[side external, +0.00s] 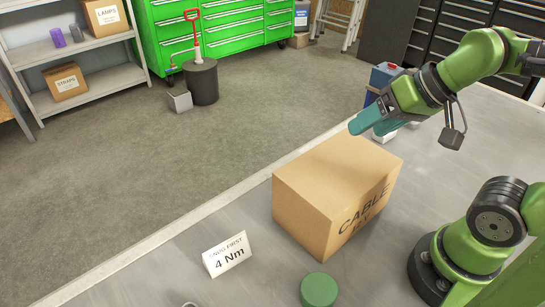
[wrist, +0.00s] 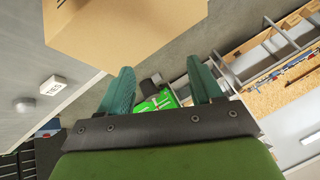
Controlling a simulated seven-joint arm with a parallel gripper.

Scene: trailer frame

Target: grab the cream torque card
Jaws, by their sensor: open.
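The cream torque card (side external: 227,254), printed "SNUG FIRST 4 Nm", stands tilted on the grey bench near its front-left edge in the side view. It is left of the cardboard cable box and apart from it. I cannot make out the card in the wrist view. My gripper (side external: 358,125) is raised above the far side of the cable box, well away from the card. Its two teal fingers are spread with nothing between them in the wrist view (wrist: 159,75).
The large cable box (side external: 315,185) stands between my gripper and the card; it also shows in the wrist view (wrist: 125,30). A green round object (side external: 319,288) is right of the card. A blue item (side external: 384,76) stands behind my gripper. Bare bench (side external: 165,270) lies left of the card.

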